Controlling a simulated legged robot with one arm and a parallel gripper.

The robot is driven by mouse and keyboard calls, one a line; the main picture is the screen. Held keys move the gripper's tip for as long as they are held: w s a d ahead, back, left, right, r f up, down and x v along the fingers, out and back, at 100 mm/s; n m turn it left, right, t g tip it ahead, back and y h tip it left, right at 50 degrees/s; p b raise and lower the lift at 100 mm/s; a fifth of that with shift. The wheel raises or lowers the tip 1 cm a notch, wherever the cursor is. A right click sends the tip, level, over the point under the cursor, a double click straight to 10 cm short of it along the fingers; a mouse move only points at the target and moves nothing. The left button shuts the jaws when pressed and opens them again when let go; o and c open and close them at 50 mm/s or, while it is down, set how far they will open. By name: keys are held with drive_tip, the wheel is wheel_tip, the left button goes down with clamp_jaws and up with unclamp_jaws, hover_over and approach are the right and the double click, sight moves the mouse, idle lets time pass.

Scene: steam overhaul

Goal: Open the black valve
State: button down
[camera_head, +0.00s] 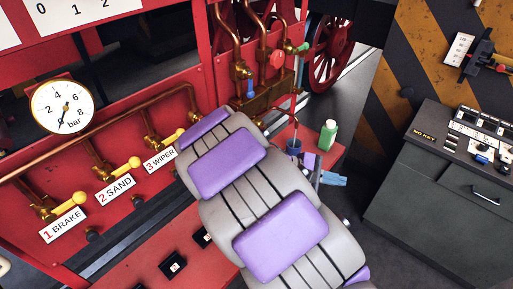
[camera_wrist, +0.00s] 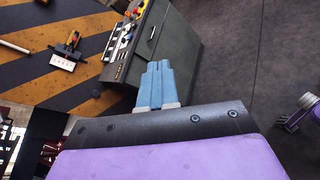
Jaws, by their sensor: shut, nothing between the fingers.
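I cannot pick out a black valve for certain in either view. Brass fittings at the top middle of the head view carry a blue handle (camera_head: 250,88), a red handle (camera_head: 277,59) and a green handle (camera_head: 302,48); my arm hides part of the area below them. My gripper (camera_head: 341,180) shows its light blue fingers past the end of my arm, right of the red bench. In the wrist view the fingers of my gripper (camera_wrist: 158,66) lie together, shut and empty, pointing toward the grey cabinet (camera_wrist: 165,50).
A green bottle (camera_head: 327,135) and a dark blue cup (camera_head: 294,146) stand on the red bench (camera_head: 130,262). A black device (camera_head: 487,55) is on the striped panel. Floor shows between bench and cabinet.

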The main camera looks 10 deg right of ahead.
drive_tip(key=w+a+f+n+t+h, duration=0.2)
drive_tip(key=w+a+f+n+t, duration=0.15)
drive_tip(key=w, duration=0.35)
drive_tip(key=w+a+f+n+t+h, duration=0.25)
drive_tip(key=w+n+t, duration=0.2)
drive_tip(key=w, duration=0.35)
drive_tip(key=w+a+f+n+t+y+p, duration=0.1)
drive_tip(key=w+a+f+n+t+y, duration=0.25)
drive_tip(key=a+f+n+t, duration=0.3)
drive_tip(key=w+a+f+n+t+y, duration=0.25)
drive_tip(key=w+a+f+n, duration=0.35)
drive_tip(key=a, duration=0.4)
drive_tip(key=b, duration=0.2)
approach(263, 134)
drive_tip(key=w+d+f, duration=0.3)
drive_tip(key=w, duration=0.1)
drive_tip(key=shift+d+f+m+t, duration=0.3)
drive_tip(key=shift+f+m+t, duration=0.1)
drive_tip(key=shift+m, duration=0.05)
drive_tip(key=shift+w, duration=0.1)
drive_tip(key=shift+w+d+t+h+b, duration=0.45)
drive_tip(key=shift+h+b, duration=0.2)
drive_tip(key=shift+b, duration=0.3)
